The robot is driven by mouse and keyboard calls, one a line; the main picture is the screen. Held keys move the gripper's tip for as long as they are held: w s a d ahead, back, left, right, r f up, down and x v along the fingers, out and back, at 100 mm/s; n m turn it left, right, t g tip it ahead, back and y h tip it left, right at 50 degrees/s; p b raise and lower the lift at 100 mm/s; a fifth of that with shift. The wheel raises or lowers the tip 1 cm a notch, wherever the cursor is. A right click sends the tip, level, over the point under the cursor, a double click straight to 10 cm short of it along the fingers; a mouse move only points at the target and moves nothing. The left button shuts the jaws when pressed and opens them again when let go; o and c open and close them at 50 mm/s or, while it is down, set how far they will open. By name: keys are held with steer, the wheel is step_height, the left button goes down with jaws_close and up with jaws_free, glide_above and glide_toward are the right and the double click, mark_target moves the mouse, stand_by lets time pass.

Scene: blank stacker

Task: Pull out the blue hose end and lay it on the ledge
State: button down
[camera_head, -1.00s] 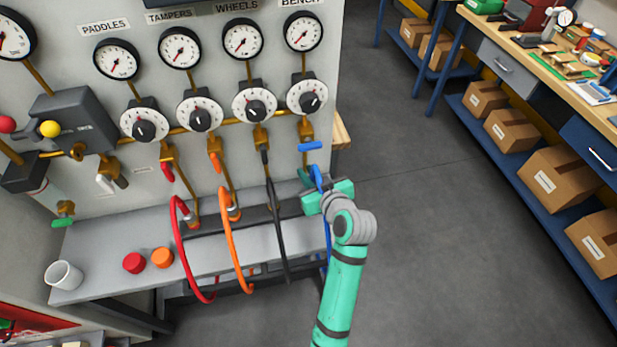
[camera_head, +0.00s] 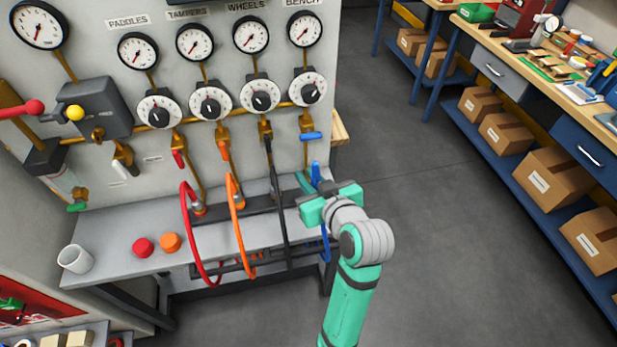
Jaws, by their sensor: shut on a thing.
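My gripper (camera_head: 314,184) is at the right end of the ledge, shut on the blue hose end (camera_head: 316,172). The top of the hose end shows above the jaws; the rest is hidden by my gripper. The blue hose (camera_head: 326,245) hangs below, behind my wrist, near the ledge's right edge. I cannot tell whether the hose end is still in its socket. A blue valve handle (camera_head: 311,136) sits on the brass pipe above it. The grey ledge (camera_head: 120,226) runs along the foot of the panel.
Black (camera_head: 278,190), orange (camera_head: 236,205) and red (camera_head: 186,215) hoses loop over the ledge left of my gripper. Red (camera_head: 143,247) and orange (camera_head: 170,242) caps and a white cup (camera_head: 75,259) stand on the left, with bare ledge around them. Open floor lies right.

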mark_target(312, 176)
steer(key=shift+s+r, duration=0.1)
steer(key=shift+s, duration=0.15)
steer(key=shift+r, duration=0.1)
steer(key=shift+r, duration=1.4)
steer(key=shift+w, duration=0.1)
